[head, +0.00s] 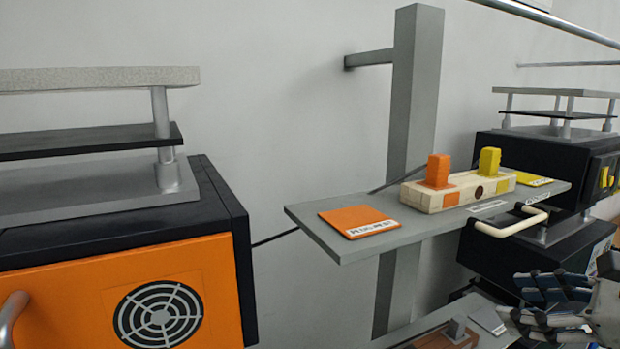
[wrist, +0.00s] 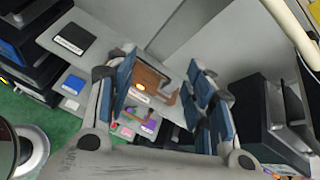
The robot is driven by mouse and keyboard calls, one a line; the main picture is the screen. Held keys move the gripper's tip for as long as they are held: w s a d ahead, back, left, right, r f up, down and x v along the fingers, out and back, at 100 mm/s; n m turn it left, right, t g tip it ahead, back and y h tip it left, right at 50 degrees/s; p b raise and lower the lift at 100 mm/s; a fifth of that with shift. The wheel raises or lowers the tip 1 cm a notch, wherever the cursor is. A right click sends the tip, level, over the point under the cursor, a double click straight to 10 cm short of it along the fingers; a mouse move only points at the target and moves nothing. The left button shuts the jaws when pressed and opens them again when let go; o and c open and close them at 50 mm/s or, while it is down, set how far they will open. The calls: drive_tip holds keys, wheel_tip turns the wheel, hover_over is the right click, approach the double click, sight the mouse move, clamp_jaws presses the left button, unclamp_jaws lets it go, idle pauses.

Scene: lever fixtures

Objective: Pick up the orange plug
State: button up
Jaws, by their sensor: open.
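The orange plug (head: 438,171) stands upright in a pale wooden block (head: 418,196) on the grey shelf in the head view. A yellow plug (head: 489,161) stands to its right in the same block. My gripper (head: 532,303) is at the lower right, below and to the right of the block and apart from it. In the wrist view my gripper (wrist: 165,90) is open, with blue-padded fingers spread and nothing held. I cannot make out the orange plug in the wrist view.
An orange square pad (head: 358,221) lies on the shelf's left part and a yellow pad (head: 530,180) on its right. A cream handle (head: 510,224) juts out near the shelf's right end. An orange-fronted cabinet (head: 120,300) stands left. A lower shelf holds a brown block (head: 440,341).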

drive_tip(key=a+r+m+t+y, duration=0.25)
drive_tip(key=r+m+t, duration=0.3)
drive_tip(key=r, duration=1.05)
drive_tip(key=p, duration=0.2)
approach(444, 171)
drive_tip(key=shift+n+h, duration=0.35)
drive_tip(key=x, duration=0.5)
drive_tip(key=shift+s+a, duration=0.15)
drive_tip(key=shift+a, duration=0.05)
drive_tip(key=x, duration=0.6)
drive_tip(key=shift+w, duration=0.3)
drive_tip(key=shift+s, duration=0.1)
clamp_jaws()
drive_tip(key=shift+r, duration=0.1)
